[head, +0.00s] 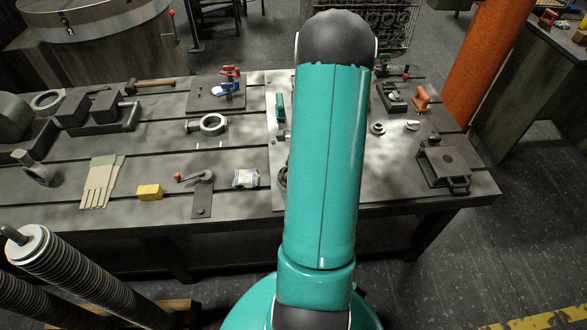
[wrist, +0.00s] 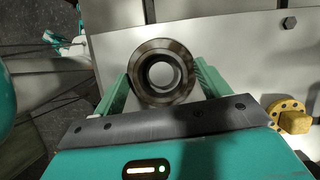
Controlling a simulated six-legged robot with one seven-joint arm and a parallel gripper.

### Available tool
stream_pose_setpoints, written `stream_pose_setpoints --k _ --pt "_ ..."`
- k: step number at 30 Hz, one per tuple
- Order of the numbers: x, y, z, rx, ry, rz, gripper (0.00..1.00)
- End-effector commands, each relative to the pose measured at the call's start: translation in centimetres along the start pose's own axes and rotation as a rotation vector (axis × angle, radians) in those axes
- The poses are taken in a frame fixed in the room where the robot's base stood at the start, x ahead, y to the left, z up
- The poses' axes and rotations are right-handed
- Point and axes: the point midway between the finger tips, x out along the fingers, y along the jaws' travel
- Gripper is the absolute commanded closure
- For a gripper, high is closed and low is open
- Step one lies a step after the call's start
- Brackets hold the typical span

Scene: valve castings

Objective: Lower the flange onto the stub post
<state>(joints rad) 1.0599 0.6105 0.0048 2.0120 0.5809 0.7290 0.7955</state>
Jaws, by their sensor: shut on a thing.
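The flange (wrist: 141,72) is a dark metal ring with a stepped, round bore, seen from above in the wrist view. My gripper (wrist: 163,84) is shut on it, with one teal finger on each side. Through the bore I see a pale round surface; I cannot tell whether it is the top of the stub post or the plate below. The gap between flange and plate cannot be judged from this angle. In the head view my arm hides the gripper and most of the work area.
A pale plate (wrist: 240,45) lies below, with a hex bolt (wrist: 289,22) at its upper right. A yellow flanged part (wrist: 290,116) is right of my gripper. On the bench, a clamp ring (head: 213,124), yellow block (head: 149,192) and gloves (head: 100,182) lie left of my arm; a dark vise (head: 443,165) is right.

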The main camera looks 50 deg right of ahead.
Motion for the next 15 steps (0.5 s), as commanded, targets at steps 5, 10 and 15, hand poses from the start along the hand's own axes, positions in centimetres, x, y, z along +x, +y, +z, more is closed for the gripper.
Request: stream_pose_setpoints --k 5,10,15 --pt "-0.05 -0.04 0.01 -0.001 0.0 -0.001 0.68" --pt "-0.03 -0.03 -0.01 -0.001 0.0 -0.001 0.68" --pt "0.3 -0.03 -0.15 0.0 0.0 0.0 0.68"
